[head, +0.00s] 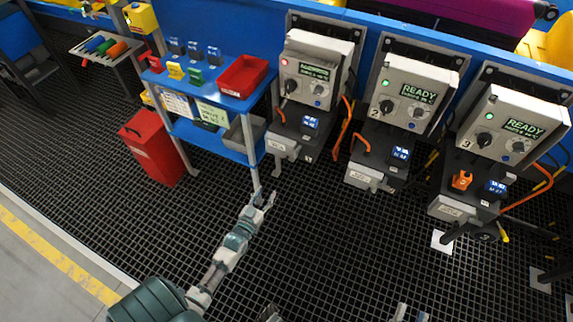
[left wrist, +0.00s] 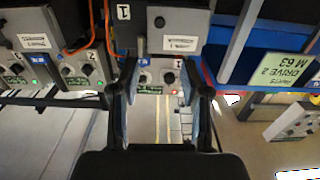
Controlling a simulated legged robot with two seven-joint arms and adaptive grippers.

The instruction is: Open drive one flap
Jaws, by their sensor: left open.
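Drive one (head: 316,68) is the leftmost grey unit, with a red light and a lit green display. Its flap (head: 283,145), a grey box front with a white label, sits low on it and looks closed. In the left wrist view drive one appears upside down, with the labelled flap (left wrist: 180,42) ahead between and above the fingertips. My left gripper (head: 264,199) is open and empty, below and left of the flap, apart from it. It also shows in the left wrist view (left wrist: 160,95). Light tips at the head view's bottom edge may be my right gripper; I cannot tell.
Drive two (head: 408,92) and drive three (head: 508,121) stand to the right with green lights. Orange cables (head: 345,127) hang between units. A blue parts table (head: 207,101) with a red tray (head: 243,76) stands left. A red bin (head: 152,146) is beside it. The grating floor in front is clear.

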